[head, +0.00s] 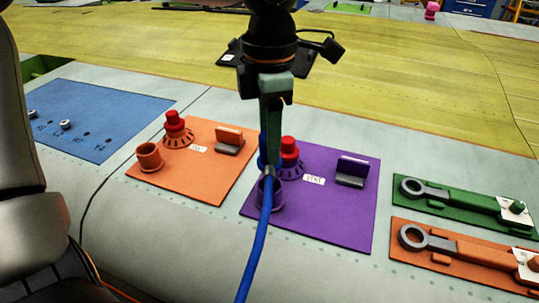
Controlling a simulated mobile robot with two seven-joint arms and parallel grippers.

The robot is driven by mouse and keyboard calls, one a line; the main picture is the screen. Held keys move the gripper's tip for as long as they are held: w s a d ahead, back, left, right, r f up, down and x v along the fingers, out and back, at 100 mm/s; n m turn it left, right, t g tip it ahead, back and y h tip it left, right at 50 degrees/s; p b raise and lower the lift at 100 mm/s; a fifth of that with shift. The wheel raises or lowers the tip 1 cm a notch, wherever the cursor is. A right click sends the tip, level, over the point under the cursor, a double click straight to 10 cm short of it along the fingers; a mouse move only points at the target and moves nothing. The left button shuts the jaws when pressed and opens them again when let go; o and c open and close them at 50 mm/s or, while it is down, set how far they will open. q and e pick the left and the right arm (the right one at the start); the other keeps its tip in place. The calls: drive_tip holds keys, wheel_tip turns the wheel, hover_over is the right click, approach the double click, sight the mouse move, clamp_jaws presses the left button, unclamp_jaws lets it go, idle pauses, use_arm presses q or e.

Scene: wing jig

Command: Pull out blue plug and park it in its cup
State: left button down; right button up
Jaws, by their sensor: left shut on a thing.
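My left gripper (270,130) reaches down from the top centre and is shut on the blue plug (263,154). The plug is largely hidden by the fingers. Its grey collar and blue cable (259,235) hang toward the near side. The purple cup (274,197) on the purple plate (335,222) is just below, partly behind the cable. I cannot tell whether the plug touches the cup or is above it. A red-topped purple socket (290,151) stands just right of the plug. My right gripper is not in view.
An orange plate (225,178) on the left carries a cup (149,156), a red-topped fitting (175,130) and a block. Wrench holders in green (450,216) and orange (470,259) lie right. A blue plate (85,110) lies far left.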

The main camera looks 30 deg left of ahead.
use_arm(q)
wheel_tip(320, 180, up, 17)
drive_tip(key=p, duration=0.2)
drive_tip(key=shift+f, duration=0.2)
idle(0.5)
